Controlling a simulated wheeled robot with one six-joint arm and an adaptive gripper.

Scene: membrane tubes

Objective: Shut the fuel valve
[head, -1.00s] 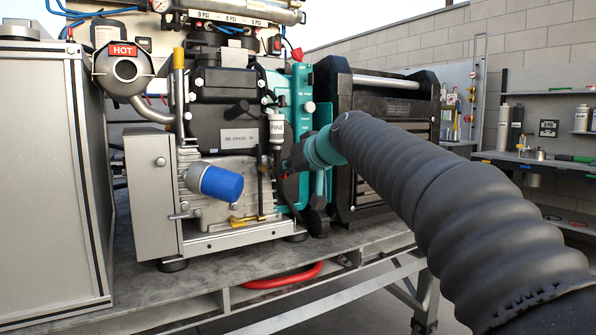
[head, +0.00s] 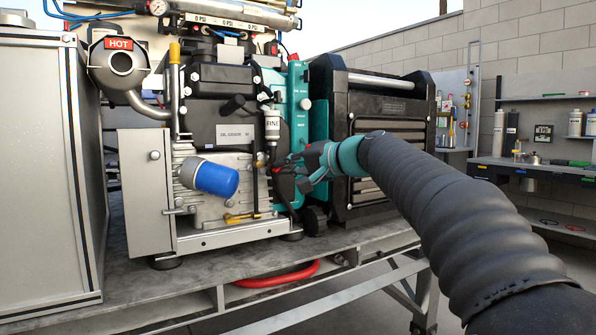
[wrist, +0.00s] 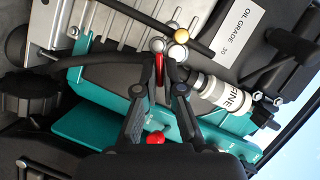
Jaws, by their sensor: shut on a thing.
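The fuel valve, a small fitting with silver and brass round ends (wrist: 175,42), sits by the FINE filter in the wrist view. Its red lever (wrist: 159,70) lies between my fingertips. My gripper (wrist: 162,66) is shut on this red lever. In the head view my gripper (head: 287,167) reaches in from the right at the engine's front, just below the FINE filter (head: 272,125). The valve body is small there and partly hidden by hoses, so its angle is hard to tell.
A blue-capped cylinder (head: 217,180) sticks out left of my gripper. A black hose (wrist: 95,62) passes close by the valve. A black ribbed case (head: 385,140) stands at right. A grey cabinet (head: 45,170) fills the left. The bench edge (head: 210,280) runs below.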

